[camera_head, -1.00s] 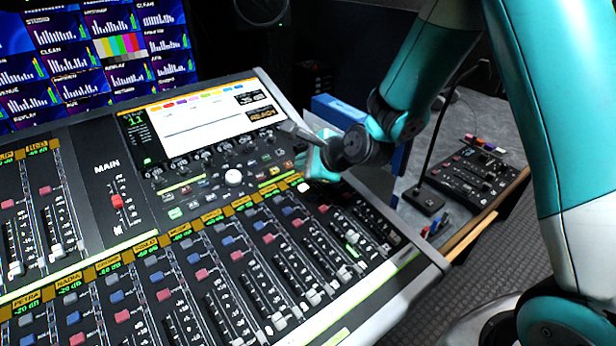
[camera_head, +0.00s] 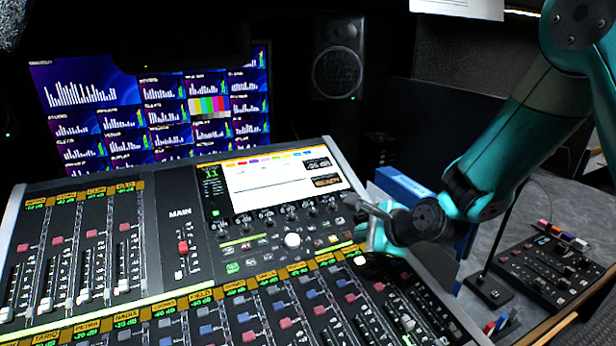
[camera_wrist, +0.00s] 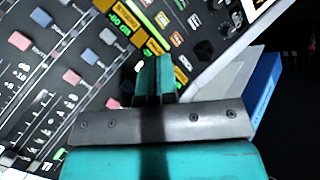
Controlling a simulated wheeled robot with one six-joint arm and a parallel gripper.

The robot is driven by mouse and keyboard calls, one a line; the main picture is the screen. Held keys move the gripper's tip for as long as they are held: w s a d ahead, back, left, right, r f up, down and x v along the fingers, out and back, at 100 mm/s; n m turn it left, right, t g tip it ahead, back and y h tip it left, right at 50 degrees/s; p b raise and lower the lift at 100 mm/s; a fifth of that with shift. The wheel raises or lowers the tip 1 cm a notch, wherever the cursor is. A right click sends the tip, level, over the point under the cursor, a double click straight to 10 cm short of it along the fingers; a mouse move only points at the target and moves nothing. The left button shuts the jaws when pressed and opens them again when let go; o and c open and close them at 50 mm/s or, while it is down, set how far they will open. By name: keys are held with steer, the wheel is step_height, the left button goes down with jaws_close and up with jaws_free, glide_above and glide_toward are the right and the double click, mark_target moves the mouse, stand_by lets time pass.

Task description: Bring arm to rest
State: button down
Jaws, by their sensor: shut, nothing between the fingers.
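My gripper (camera_head: 362,212) is shut and empty. It hovers close over the right part of the mixing console (camera_head: 163,301), near the lower right corner of the console's screen (camera_head: 283,177). In the wrist view its two teal fingers (camera_wrist: 155,80) are together, above yellow labels and buttons of the console. My teal arm reaches in from the upper right in the head view. Whether the fingertips touch the panel cannot be told.
A blue binder (camera_head: 404,187) stands right of the console; it also shows in the wrist view (camera_wrist: 264,90). A small control panel (camera_head: 550,268) lies on the grey side desk (camera_head: 573,205). Monitors (camera_head: 155,110) and a speaker (camera_head: 337,62) stand behind.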

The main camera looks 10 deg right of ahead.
steer(key=s+a+r+n+g, duration=0.25)
steer(key=s+r+n, duration=0.25)
steer(key=s+n, duration=0.3)
steer(key=s+a+r+n+g, duration=0.2)
steer(key=s+r+n+g, duration=0.1)
steer(key=s+r+n, duration=0.3)
steer(key=s+d+r+n+g, duration=0.1)
steer(key=s+n, duration=0.5)
steer(key=s, duration=0.1)
steer(key=s+d+r+n+g+h, duration=0.1)
steer(key=s+n+g, duration=0.1)
steer(key=s+n, duration=0.4)
steer(key=shift+s+r+n+p, duration=0.25)
steer(key=shift+s+n+p, duration=0.1)
steer(key=shift+s, duration=0.65)
